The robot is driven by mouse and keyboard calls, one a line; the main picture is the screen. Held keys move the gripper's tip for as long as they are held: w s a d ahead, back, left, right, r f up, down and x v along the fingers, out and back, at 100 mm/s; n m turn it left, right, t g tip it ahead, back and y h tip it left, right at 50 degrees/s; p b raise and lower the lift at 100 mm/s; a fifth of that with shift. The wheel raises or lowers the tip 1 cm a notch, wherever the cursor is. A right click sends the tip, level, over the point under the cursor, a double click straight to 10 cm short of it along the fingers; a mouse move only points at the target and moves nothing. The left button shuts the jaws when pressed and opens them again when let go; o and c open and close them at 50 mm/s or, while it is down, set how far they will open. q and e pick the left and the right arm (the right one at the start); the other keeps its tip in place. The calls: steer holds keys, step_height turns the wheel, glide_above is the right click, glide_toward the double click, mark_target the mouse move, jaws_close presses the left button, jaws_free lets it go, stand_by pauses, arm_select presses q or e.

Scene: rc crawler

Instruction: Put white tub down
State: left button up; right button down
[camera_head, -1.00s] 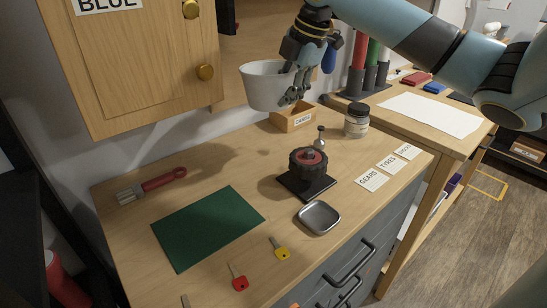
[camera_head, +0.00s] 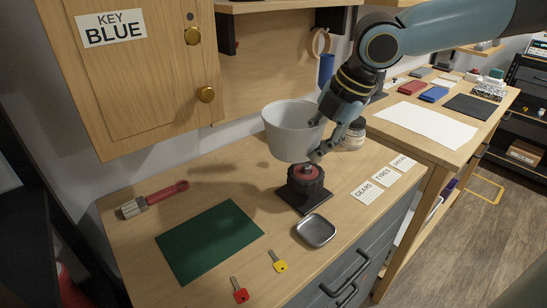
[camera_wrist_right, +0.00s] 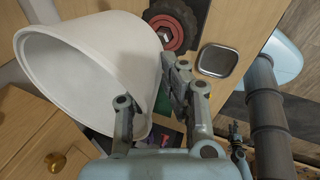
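The white tub (camera_head: 292,135) is upright behind the tyre stand and appears held above the wooden counter (camera_head: 205,180). My right gripper (camera_head: 325,146) is at its right side. In the right wrist view, the tub (camera_wrist_right: 95,65) has its wall between the two fingers of the gripper (camera_wrist_right: 155,105), which is shut on it. The tub's underside is hidden, so I cannot see any gap beneath it.
A black tyre (camera_head: 305,180) on a dark stand is close in front of the tub. A glass jar (camera_head: 354,135) is behind the gripper. A metal dish (camera_head: 316,230), green mat (camera_head: 208,240), brush (camera_head: 155,199) and keys lie on the counter.

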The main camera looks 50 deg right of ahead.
mark_target(292, 154)
steer(key=shift+s+f, duration=0.15)
steer(key=shift+f, duration=0.05)
steer(key=w+f+b, duration=0.1)
steer(key=b, duration=0.2)
steer(key=w+a+f+b, duration=0.1)
steer(key=w+b, duration=0.1)
steer(key=w+a+f+b, duration=0.1)
steer(key=b, duration=0.2)
steer(key=shift+w+f+b, duration=0.15)
steer(key=shift+w+b, duration=0.15)
steer(key=shift+w, duration=0.1)
steer(key=w+f, duration=0.1)
steer(key=w, duration=0.1)
steer(key=w+a+f, duration=0.1)
steer(key=w, duration=0.1)
steer(key=w+f+b, duration=0.1)
steer(key=w, duration=0.1)
steer(key=shift+a+f, duration=0.2)
steer(key=shift+a, duration=0.2)
steer(key=shift+f+b, duration=0.3)
steer(key=shift+f, duration=1.75)
steer(key=shift+f, duration=0.2)
steer(key=c, duration=1.8)
jaws_free()
steer(key=shift+o, duration=0.2)
